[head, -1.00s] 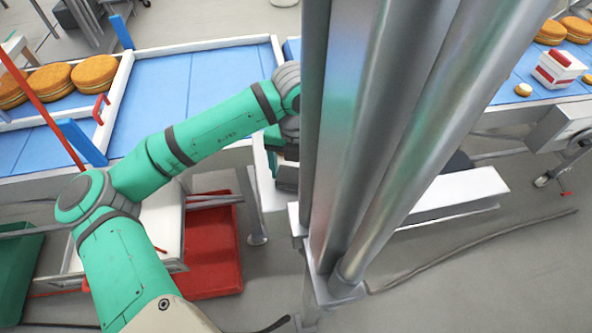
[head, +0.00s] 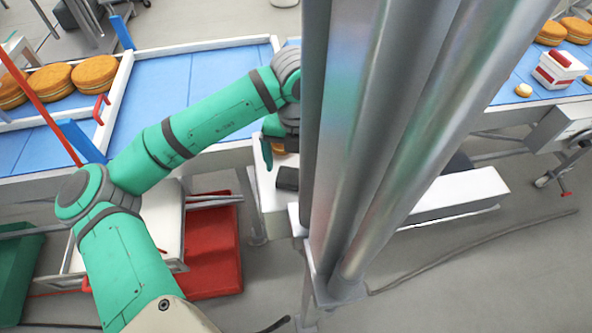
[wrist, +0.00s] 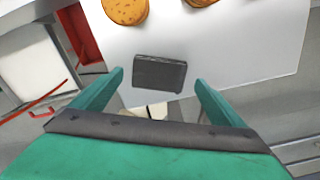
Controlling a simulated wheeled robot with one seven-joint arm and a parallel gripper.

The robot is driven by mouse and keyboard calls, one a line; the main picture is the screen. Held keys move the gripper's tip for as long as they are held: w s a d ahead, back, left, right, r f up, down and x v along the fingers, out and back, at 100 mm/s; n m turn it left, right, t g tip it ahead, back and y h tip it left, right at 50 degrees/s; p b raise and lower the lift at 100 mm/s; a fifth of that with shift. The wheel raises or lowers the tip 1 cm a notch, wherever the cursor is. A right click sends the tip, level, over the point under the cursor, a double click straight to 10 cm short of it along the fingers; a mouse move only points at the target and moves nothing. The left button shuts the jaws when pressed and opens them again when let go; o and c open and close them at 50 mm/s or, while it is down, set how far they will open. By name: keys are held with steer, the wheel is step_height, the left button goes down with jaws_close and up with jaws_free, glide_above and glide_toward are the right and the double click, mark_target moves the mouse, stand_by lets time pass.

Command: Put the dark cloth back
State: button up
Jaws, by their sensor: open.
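The dark cloth (wrist: 160,74) shows in the wrist view as a small dark grey folded rectangle lying flat on a white surface (wrist: 235,60). In the head view the cloth (head: 287,178) shows partly, beside the metal column. My gripper (wrist: 158,80) is open and empty, with one green finger on each side of the cloth's near end. In the head view my gripper (head: 268,150) shows only in part above the white surface, as the column hides the rest. Whether the fingers are level with the cloth I cannot tell.
Round orange-brown cakes (wrist: 125,10) lie on the white surface beyond the cloth. A blue conveyor (head: 200,75) with white rails runs behind. My metal column blocks the middle of the head view. A red bin (head: 213,250) stands on the floor to the left.

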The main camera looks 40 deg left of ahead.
mark_target(296, 175)
step_height(296, 175, up, 9)
stand_by(0.3)
stand_by(0.5)
